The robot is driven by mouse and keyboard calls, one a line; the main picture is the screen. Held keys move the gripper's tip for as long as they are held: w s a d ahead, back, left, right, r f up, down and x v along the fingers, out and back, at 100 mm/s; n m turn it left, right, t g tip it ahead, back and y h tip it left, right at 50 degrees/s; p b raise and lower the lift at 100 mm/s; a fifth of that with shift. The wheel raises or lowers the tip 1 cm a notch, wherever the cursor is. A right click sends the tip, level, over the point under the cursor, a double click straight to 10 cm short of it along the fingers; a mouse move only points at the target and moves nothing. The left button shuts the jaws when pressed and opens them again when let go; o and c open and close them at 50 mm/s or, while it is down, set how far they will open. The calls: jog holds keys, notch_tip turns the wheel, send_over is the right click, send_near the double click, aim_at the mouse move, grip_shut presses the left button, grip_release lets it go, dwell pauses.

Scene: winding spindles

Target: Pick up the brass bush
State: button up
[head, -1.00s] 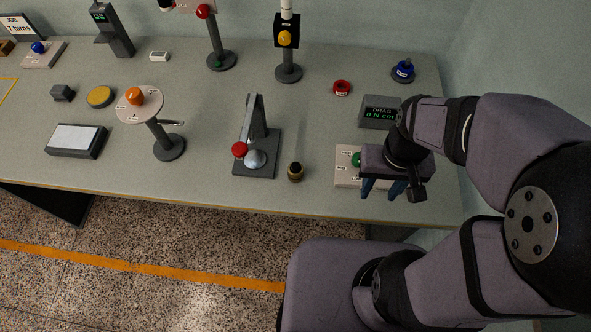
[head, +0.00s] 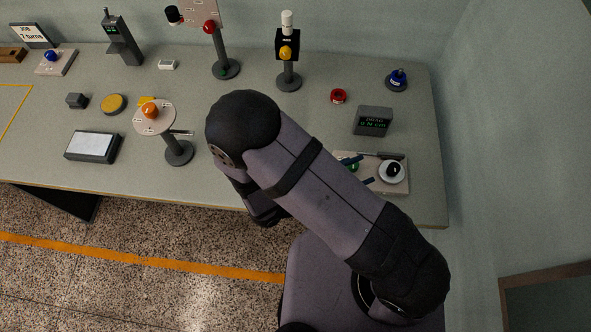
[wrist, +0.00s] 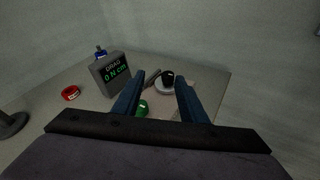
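The brass bush is not visible now. The small brass-and-black cylinder seen earlier near the table's front edge, right of the red-knobbed lever stand, is now behind my arm in the head view. My gripper (head: 359,171) is over the pale plate (head: 400,186) at the right end of the table. In the wrist view its two blue fingers (wrist: 160,80) are apart with nothing between them.
A grey DRAG display (head: 373,121) stands behind the plate, with a red ring (head: 339,96) and a blue-based piece (head: 397,80) farther back. An orange-knobbed round stand (head: 154,118) is left of my arm. The table is bare between red ring and display.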

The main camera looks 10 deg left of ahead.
jog(key=a+f+n+t+y, duration=0.1)
jog(key=a+n+t+y, duration=0.1)
jog(key=a+n+y, duration=0.1)
jog(key=a+f+n+t+y+p, duration=0.1)
jog(key=a+n+t+y, duration=0.2)
jog(key=a+n+y, duration=0.1)
jog(key=s+a+f+n+t+y+p, duration=0.1)
jog(key=a+n+t+y, duration=0.2)
jog(key=a+n, duration=0.2)
jog(key=shift+a+f, duration=0.3)
jog(key=shift+a, duration=0.45)
jog(key=s+f+n+y, duration=0.2)
jog(key=y, duration=0.1)
jog(key=s+f+n+y, duration=0.1)
jog(key=shift+s+a+f+t+y, duration=0.15)
jog(key=shift+a+f+t+y, duration=0.15)
jog(key=shift+a, duration=0.1)
jog(key=shift+s+d+f+n+y, duration=0.1)
jog(key=shift+s+f+n+y, duration=0.3)
jog(key=shift+n+y, duration=0.15)
jog(key=shift+w, duration=0.15)
jog(key=shift+x, duration=0.95)
jog(key=shift+r, duration=0.1)
